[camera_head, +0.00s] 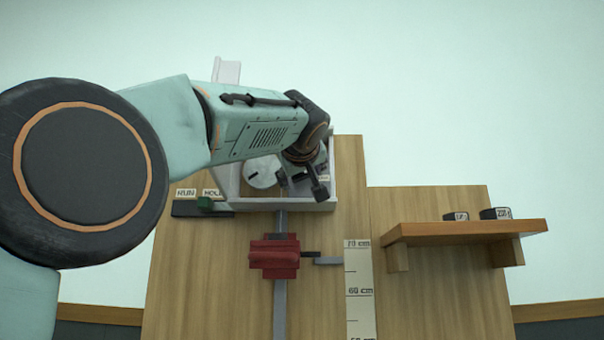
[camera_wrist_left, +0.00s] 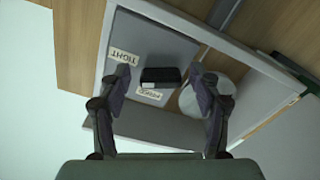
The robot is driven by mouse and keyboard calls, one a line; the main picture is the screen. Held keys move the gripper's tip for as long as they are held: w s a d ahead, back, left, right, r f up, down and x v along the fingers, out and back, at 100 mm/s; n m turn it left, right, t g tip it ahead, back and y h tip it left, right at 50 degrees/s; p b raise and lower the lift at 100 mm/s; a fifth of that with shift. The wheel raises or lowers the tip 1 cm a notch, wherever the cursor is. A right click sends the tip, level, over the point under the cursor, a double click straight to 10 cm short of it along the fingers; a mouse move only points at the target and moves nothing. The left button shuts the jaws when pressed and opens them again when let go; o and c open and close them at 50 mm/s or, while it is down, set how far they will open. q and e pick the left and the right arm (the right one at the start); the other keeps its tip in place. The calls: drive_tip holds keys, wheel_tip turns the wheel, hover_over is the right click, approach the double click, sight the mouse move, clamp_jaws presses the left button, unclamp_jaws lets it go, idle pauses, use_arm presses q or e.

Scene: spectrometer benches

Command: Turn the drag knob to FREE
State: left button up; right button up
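The drag knob (camera_wrist_left: 162,77) is a small dark bar on a grey panel (camera_wrist_left: 165,40) in the left wrist view. A label reading TIGHT (camera_wrist_left: 120,76) is to its left, and a second, partly readable label (camera_wrist_left: 151,93) is just below it. I cannot tell which label the knob points to. My left gripper (camera_wrist_left: 161,80) is open, with one finger on each side of the knob in the picture and gaps between; contact is not visible. In the head view my left gripper (camera_head: 302,184) is over the white-framed box and hides the knob. My right gripper is not in view.
A pale round drum (camera_wrist_left: 208,95) is right of the knob, close to the right finger. The white frame (camera_head: 325,206) borders the box. Below are a red carriage (camera_head: 274,257) on a grey rail, a centimetre scale (camera_head: 359,290), and a shelf (camera_head: 460,229) with two dark blocks.

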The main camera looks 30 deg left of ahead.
use_arm(q)
drive_tip(key=shift+w+a+f, duration=0.1)
drive_tip(key=shift+w+a, duration=0.1)
drive_tip(key=shift+a, duration=0.15)
drive_tip(key=shift+c, duration=1.4)
drive_tip(key=shift+s+d, duration=0.1)
drive_tip(key=shift+d, duration=0.25)
drive_tip(key=c, duration=0.3)
drive_tip(key=shift+a, duration=0.1)
drive_tip(key=c, duration=0.4)
